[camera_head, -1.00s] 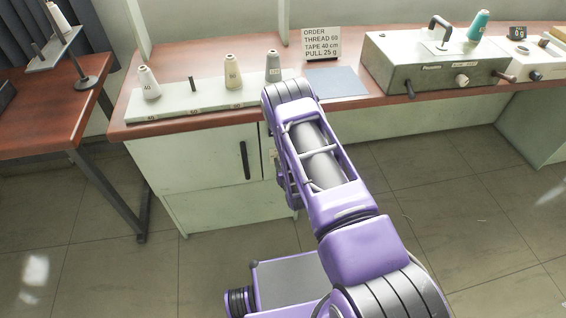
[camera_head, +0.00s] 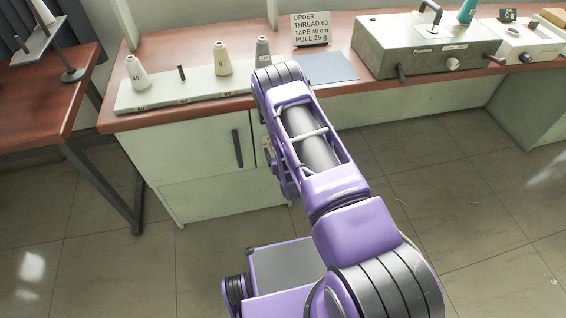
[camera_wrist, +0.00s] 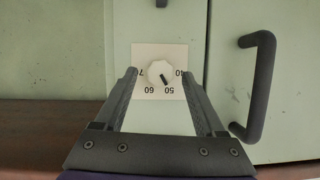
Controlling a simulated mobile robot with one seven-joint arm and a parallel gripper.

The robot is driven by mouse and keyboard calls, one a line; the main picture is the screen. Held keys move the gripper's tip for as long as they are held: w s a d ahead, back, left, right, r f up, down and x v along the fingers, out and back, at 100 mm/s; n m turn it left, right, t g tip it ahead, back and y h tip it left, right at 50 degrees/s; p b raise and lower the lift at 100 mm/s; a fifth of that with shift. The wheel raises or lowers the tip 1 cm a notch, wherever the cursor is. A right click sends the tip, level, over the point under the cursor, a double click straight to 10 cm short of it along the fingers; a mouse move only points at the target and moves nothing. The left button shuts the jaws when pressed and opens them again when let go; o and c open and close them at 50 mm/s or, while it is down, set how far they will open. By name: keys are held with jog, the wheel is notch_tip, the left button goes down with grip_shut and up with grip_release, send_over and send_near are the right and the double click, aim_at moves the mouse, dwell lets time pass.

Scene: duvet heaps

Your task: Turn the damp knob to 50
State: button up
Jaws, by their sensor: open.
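The damp knob (camera_wrist: 160,73) is a small pale knob with a black pointer mark, on a cream square plate (camera_wrist: 145,52) in the wrist view. Numbers 40, 50, 60 and part of a 70 stand round it. The pointer slants down and right, toward the 50. My gripper (camera_wrist: 159,75) is open, with one finger to the left and one to the right of the knob. I see no clear contact. In the head view the knob is mostly hidden behind my arm, and the gripper is hidden too.
A dark handle (camera_wrist: 261,85) stands out right of the plate, near my right finger. In the head view the bench (camera_head: 215,107) above the cabinet (camera_head: 190,150) carries thread cones, an order sign (camera_head: 311,30) and a metal box (camera_head: 425,45). The floor in front is clear.

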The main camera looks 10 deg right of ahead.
jog(key=p+v, duration=0.2)
jog(key=v, duration=1.4)
